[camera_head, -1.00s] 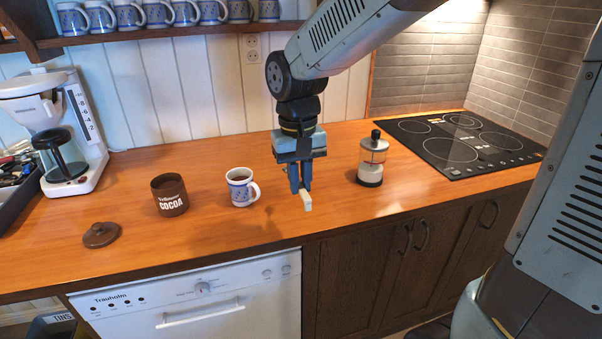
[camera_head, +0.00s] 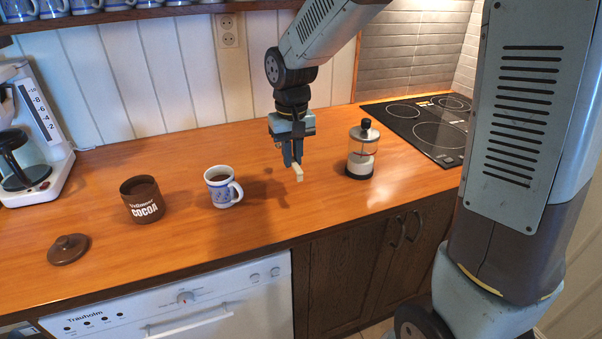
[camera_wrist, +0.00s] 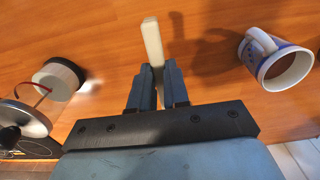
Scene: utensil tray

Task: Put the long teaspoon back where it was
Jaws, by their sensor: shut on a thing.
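My gripper (camera_head: 293,158) hangs above the wooden counter, between the blue-and-white mug and the glass jar. It is shut on a narrow, pale, bar-like piece (camera_head: 298,173), which I take to be the long teaspoon. In the wrist view, the long teaspoon (camera_wrist: 152,40) sticks out beyond the two blue fingers of my gripper (camera_wrist: 156,80). Only this pale end shows; no spoon bowl can be made out. The utensil tray is not in view now.
A mug with dark content (camera_head: 222,188) and a brown cocoa tin (camera_head: 142,200) stand left of my gripper. A brown lid (camera_head: 68,249) lies farther left. A glass jar with a black knob (camera_head: 361,150) stands right, before the hob (camera_head: 425,125). The counter's front middle is clear.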

